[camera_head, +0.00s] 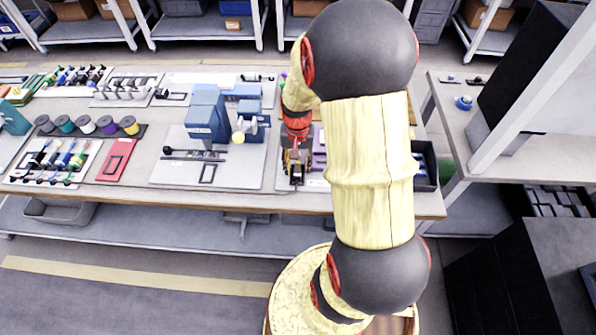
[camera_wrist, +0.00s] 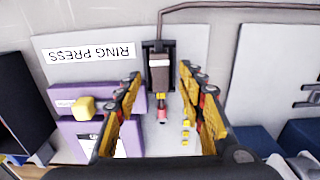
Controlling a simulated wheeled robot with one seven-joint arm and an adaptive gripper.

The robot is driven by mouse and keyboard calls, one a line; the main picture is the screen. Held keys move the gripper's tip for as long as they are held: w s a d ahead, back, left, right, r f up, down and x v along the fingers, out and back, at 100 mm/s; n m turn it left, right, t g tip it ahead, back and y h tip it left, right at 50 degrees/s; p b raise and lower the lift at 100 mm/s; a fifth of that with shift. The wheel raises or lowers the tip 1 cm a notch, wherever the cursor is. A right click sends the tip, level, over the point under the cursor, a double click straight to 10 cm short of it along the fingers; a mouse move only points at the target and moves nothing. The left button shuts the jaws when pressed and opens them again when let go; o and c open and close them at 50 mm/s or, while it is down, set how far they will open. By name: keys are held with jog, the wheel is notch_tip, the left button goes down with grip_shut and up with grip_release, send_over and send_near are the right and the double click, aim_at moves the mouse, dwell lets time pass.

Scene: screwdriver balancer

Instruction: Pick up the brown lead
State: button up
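A brown lead (camera_wrist: 159,66) shows in the wrist view as a brown block with a narrow tip with a pinkish end, standing against a dark holder. A thin brown cable (camera_wrist: 215,6) runs from above it to the upper right. My gripper (camera_wrist: 160,78) is open, with one yellow finger on each side of the brown block and gaps visible on both sides. In the head view my gripper (camera_head: 296,165) is low over the workbench, and the lead cannot be made out there. I cannot tell how far the fingertips are from the lead in depth.
A purple fixture (camera_wrist: 68,100) with a yellow knob stands left of my gripper under a "RING PRESS" label (camera_wrist: 90,54). Small yellow pieces (camera_wrist: 186,132) lie near the right finger. A blue machine (camera_head: 205,115) and red tray (camera_head: 115,160) stand to the left on the bench.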

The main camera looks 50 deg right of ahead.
jog(key=shift+f, duration=0.65)
jog(key=shift+r, duration=0.1)
jog(key=shift+c, duration=0.6)
grip_shut()
